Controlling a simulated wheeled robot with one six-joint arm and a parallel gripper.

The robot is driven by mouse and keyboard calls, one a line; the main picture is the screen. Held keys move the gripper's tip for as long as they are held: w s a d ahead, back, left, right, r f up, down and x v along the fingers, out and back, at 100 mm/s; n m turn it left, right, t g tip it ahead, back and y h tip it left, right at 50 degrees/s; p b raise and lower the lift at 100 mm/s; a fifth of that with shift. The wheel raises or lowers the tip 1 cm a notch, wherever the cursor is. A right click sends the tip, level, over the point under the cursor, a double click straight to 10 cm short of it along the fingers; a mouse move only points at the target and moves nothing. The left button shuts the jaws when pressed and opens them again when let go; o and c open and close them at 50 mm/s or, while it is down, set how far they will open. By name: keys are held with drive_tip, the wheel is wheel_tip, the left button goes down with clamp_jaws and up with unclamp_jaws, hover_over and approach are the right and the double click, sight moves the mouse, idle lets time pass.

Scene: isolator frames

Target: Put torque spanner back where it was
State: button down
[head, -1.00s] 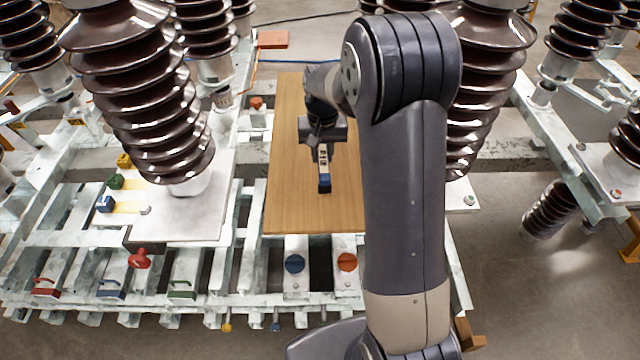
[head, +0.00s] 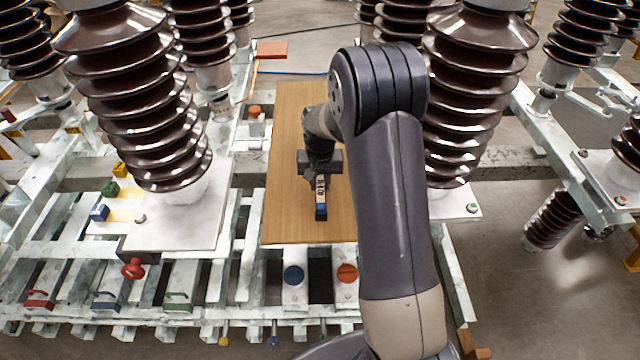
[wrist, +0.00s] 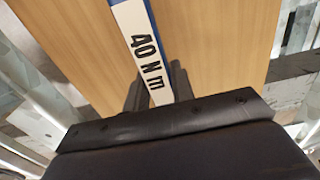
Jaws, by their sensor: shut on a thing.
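The torque spanner (head: 321,190) has a pale body and a blue end, and it shows in the head view over the wooden board. In the wrist view the spanner (wrist: 149,52) bears the marking "40 N m" and runs from the gripper's dark housing up out of the picture. My gripper (head: 320,172) is shut on the spanner, above the wooden board (head: 285,190). I cannot tell how high the spanner is above the board.
Large brown ribbed insulators (head: 140,95) stand left and right of the board. A blue knob (head: 293,275) and an orange knob (head: 347,273) sit in front of it. Red, blue and green handled blocks (head: 107,299) lie on the frame at the lower left. The board's left part is clear.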

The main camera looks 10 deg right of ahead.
drive_tip(key=shift+f, duration=0.45)
drive_tip(key=shift+f, duration=0.2)
drive_tip(key=c, duration=1.2)
unclamp_jaws()
wheel_tip(320, 180, up, 12)
drive_tip(key=shift+s+r, duration=0.2)
